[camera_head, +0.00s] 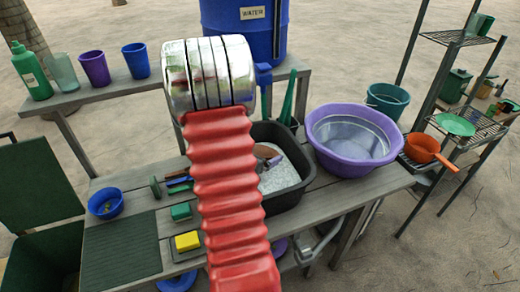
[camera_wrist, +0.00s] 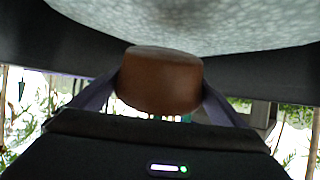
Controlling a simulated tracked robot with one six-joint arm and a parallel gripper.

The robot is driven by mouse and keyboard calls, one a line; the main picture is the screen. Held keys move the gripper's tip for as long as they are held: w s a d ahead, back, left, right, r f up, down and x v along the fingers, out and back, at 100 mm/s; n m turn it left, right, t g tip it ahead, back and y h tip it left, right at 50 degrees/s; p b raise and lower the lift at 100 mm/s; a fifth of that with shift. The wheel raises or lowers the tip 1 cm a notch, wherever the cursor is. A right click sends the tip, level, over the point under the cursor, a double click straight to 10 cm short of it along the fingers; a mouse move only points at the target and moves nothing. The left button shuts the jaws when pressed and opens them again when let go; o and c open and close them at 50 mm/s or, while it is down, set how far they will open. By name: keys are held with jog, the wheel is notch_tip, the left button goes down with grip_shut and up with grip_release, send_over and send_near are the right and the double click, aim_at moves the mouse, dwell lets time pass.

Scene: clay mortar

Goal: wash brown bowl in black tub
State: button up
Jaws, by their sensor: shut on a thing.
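The brown bowl (camera_wrist: 160,80) is between the two fingers of my gripper (camera_wrist: 160,98) in the wrist view, and the gripper is shut on it. The speckled pale water (camera_wrist: 200,22) of the black tub fills the top of that view, close to the bowl. I cannot tell if the bowl touches the water. In the head view the black tub (camera_head: 293,200) stands on the bench, holding pale, foamy-looking water (camera_head: 282,178). A small brown part shows over the tub beside my red arm, which hides most of the gripper and bowl.
A purple basin (camera_head: 352,165) stands right of the tub. A blue water barrel (camera_head: 262,45) stands behind.

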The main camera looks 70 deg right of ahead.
jog(key=shift+f, duration=3.85)
jog(key=shift+f, duration=0.6)
jog(key=shift+r, duration=0.15)
jog(key=shift+w, duration=0.15)
jog(key=shift+w+a, duration=0.3)
jog(key=shift+w, duration=0.1)
jog(key=shift+s+d+f, duration=0.2)
jog(key=shift+s+d, duration=0.05)
jog(key=shift+s, duration=0.35)
jog(key=shift+s+d+r, duration=0.15)
jog(key=shift+s+d, duration=0.2)
jog(key=shift+s, duration=0.15)
